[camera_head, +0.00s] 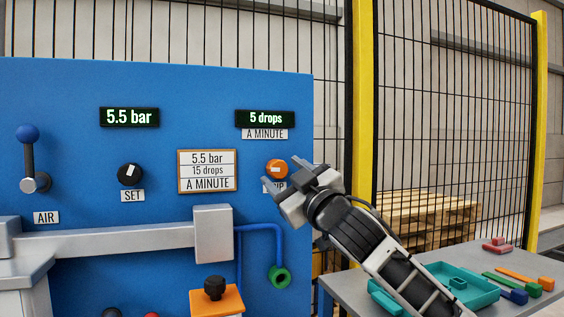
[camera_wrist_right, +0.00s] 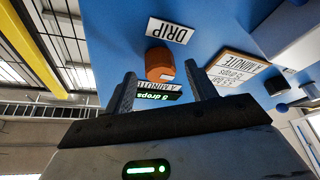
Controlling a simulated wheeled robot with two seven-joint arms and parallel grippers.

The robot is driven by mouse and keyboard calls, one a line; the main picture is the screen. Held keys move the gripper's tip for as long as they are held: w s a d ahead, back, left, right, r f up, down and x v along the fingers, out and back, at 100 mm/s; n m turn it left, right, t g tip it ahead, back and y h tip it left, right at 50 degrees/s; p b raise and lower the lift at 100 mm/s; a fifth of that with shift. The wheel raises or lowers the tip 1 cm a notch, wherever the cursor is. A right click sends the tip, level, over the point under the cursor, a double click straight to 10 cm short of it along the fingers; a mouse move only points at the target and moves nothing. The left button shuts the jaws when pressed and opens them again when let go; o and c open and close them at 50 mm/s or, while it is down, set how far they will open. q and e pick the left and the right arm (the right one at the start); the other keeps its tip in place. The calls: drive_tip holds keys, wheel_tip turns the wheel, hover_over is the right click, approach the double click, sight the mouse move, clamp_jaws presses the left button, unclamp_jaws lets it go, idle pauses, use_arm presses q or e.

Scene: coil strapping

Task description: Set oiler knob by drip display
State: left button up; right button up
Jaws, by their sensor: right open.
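The orange oiler knob (camera_head: 277,168) with a pale pointer mark sits on the blue panel above a partly covered label. It also shows in the right wrist view (camera_wrist_right: 159,64), next to a label reading DRIP. The drip display (camera_head: 265,118) reads 5 drops a minute. A framed card (camera_head: 207,171) reads 5.5 bar, 15 drops a minute. My right gripper (camera_head: 284,181) is open just in front of the knob, to its lower right. In the right wrist view the knob shows between the two fingers, which appear apart from it. My left gripper is out of view.
The pressure display (camera_head: 129,117) reads 5.5 bar above a black SET knob (camera_head: 130,175). A blue-tipped AIR lever (camera_head: 30,155) is at the left. A grey box and arm (camera_head: 213,234) stick out below the card. A grey table (camera_head: 350,284) holds a teal tray (camera_head: 470,293) and tools.

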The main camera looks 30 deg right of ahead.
drive_tip(key=shift+w+r, duration=0.25)
drive_tip(key=shift+w, duration=0.35)
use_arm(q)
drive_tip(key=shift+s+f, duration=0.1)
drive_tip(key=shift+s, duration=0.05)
use_arm(e)
drive_tip(key=shift+w, duration=0.1)
drive_tip(key=c, duration=1)
drive_tip(key=shift+f+m, duration=0.15)
drive_tip(key=shift+m, duration=0.25)
